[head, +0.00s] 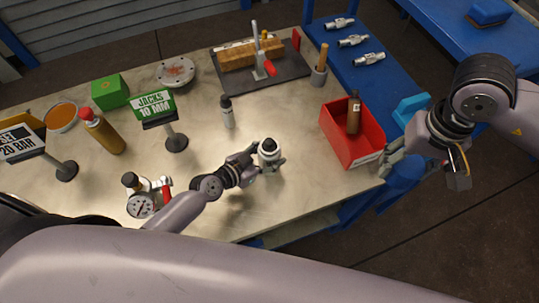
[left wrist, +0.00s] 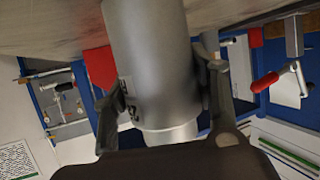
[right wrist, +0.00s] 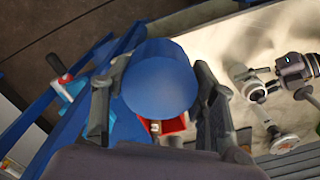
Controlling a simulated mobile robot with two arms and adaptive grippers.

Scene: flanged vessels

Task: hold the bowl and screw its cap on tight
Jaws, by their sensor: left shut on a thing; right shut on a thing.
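The bowl (head: 269,147), a pale metal cylinder with a dark top, is upright at the table's front edge in the head view. My left gripper (head: 264,162) is shut around its side. In the left wrist view the bowl (left wrist: 150,65) is a smooth grey cylinder between both fingers (left wrist: 160,95). Whether its base touches the table is hidden. My right gripper (head: 388,163) is beyond the table's right edge, beside the red bin. In the right wrist view its fingers (right wrist: 155,100) are shut on a round blue cap (right wrist: 160,85), apart from the bowl.
The red bin (head: 343,142) with a brown bottle (head: 354,113) stands at the right edge. A dark-capped bottle (head: 228,112) is behind the bowl. A gauge fitting (head: 142,205) and green sign (head: 154,106) are to the left. Table between bowl and bin is clear.

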